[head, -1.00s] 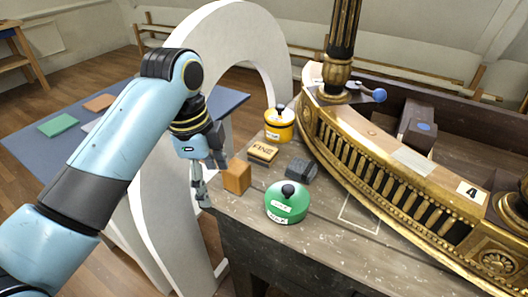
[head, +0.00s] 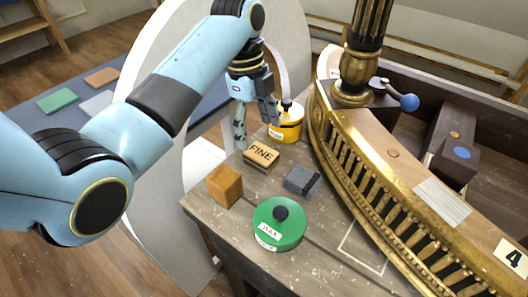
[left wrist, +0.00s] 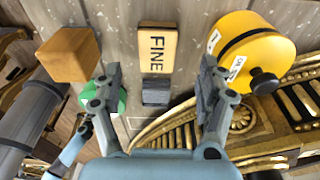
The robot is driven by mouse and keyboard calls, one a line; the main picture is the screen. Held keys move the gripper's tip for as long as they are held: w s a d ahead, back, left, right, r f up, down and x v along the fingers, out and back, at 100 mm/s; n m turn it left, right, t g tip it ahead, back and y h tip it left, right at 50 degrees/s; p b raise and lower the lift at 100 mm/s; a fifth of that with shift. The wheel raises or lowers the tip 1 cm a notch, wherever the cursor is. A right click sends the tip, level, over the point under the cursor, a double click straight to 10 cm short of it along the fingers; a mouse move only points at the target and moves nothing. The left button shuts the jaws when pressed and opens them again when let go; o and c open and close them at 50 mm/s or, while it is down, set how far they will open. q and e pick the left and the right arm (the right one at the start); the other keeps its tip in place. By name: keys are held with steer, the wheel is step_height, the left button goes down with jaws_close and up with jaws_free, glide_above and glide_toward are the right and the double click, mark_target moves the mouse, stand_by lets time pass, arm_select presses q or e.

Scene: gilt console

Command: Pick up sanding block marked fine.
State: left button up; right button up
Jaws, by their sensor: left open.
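The sanding block marked FINE (head: 261,155) is a tan block lying on the worn wooden bench top, its label facing up. My left gripper (head: 257,131) is open and empty, above and just behind this block. In the left wrist view the FINE block (left wrist: 157,48) lies ahead of the open left fingers (left wrist: 157,78), roughly centred between them and apart from them. A dark grey block (head: 302,181) lies beside it. Part of another light blue arm of mine shows small at the lower left of the wrist view; its jaws are unclear.
An orange-brown wooden cube (head: 225,186), a green round tin (head: 279,223) and a yellow tin (head: 286,122) stand close around the block. The curved gilt rail (head: 345,160) borders the right. A white arch (head: 165,60) stands behind my left arm.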

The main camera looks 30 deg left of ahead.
mark_target(261, 152)
arm_select(q)
steer(key=shift+s+d+f, duration=0.15)
steer(key=shift+f, duration=0.7)
steer(key=f, duration=0.2)
steer(key=d+f, duration=0.1)
steer(key=f, duration=0.1)
steer(key=shift+s+f+p, duration=0.2)
steer(key=shift+f+p, duration=0.05)
steer(key=shift+p, duration=0.05)
steer(key=shift+f, duration=0.35)
arm_select(e)
steer(key=shift+a+r, duration=0.25)
steer(key=shift+r, duration=0.05)
arm_select(q)
steer(key=shift+c, duration=0.3)
steer(key=c, duration=1.2)
arm_select(e)
steer(key=shift+s+d, duration=0.15)
steer(key=shift+s, duration=0.2)
arm_select(q)
steer(key=shift+r, duration=0.1)
